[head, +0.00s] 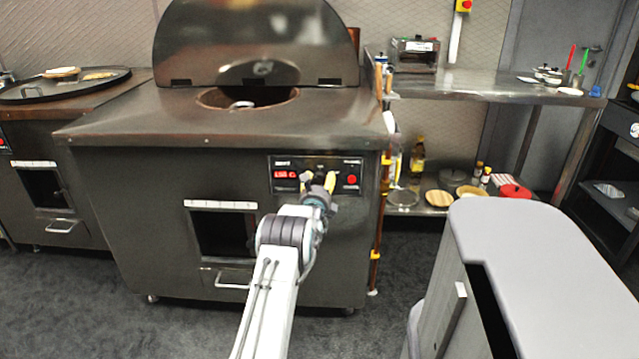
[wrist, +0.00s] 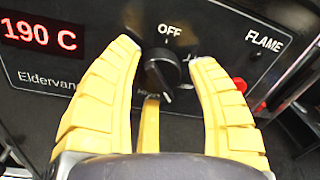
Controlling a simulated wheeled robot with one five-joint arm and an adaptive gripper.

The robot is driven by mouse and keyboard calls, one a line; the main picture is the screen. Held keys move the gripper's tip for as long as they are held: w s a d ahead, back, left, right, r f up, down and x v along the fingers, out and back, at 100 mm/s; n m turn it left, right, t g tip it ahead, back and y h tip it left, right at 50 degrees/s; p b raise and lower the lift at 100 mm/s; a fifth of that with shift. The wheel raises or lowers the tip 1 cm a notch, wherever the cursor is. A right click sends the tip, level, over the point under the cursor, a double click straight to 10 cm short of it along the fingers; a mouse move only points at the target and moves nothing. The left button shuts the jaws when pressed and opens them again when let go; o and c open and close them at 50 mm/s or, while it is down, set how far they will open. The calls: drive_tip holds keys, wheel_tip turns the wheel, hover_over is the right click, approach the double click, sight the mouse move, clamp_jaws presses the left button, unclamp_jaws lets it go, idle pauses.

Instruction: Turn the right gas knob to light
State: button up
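The black gas knob (wrist: 160,72) is in the middle of the wrist view, below the word OFF on the control panel. A pale mark shows on its lower edge; I cannot tell for sure where it points. My gripper (wrist: 163,62) has yellow fingers, one on each side of the knob and a third below it. Gaps show between the side fingers and the knob, so it is open. The lettering around the knob is partly hidden by the fingers. In the head view my gripper (head: 319,182) is in front of the panel (head: 283,162) and hides the knob.
The panel has a red 190 C display (wrist: 39,34) on the left and a red button (wrist: 240,85) on the right, near the right finger. The tandoor's lid (head: 255,40) stands open. A pipe (head: 378,225) runs down the oven's right side. A grey cabinet (head: 545,250) stands at the right.

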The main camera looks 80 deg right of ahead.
drive_tip(key=c, duration=0.9)
drive_tip(key=shift+f, duration=0.1)
drive_tip(key=shift+f+b, duration=0.15)
drive_tip(key=shift+b, duration=0.85)
drive_tip(key=b, duration=0.3)
drive_tip(key=shift+f+n, duration=0.15)
drive_tip(key=shift+n, duration=0.25)
drive_tip(key=shift+b, duration=0.7)
drive_tip(key=n+b, duration=0.1)
drive_tip(key=b, duration=0.3)
drive_tip(key=n+b, duration=0.1)
drive_tip(key=b, duration=0.2)
drive_tip(key=shift+n, duration=0.4)
drive_tip(key=shift+r+n+h+b, duration=0.15)
drive_tip(key=shift+n+b, duration=0.75)
drive_tip(key=shift+b, duration=0.1)
drive_tip(key=shift+r+n+h+b, duration=0.1)
drive_tip(key=shift+n+h+b, duration=0.05)
drive_tip(key=shift+n+b, duration=0.8)
drive_tip(key=shift+r, duration=0.1)
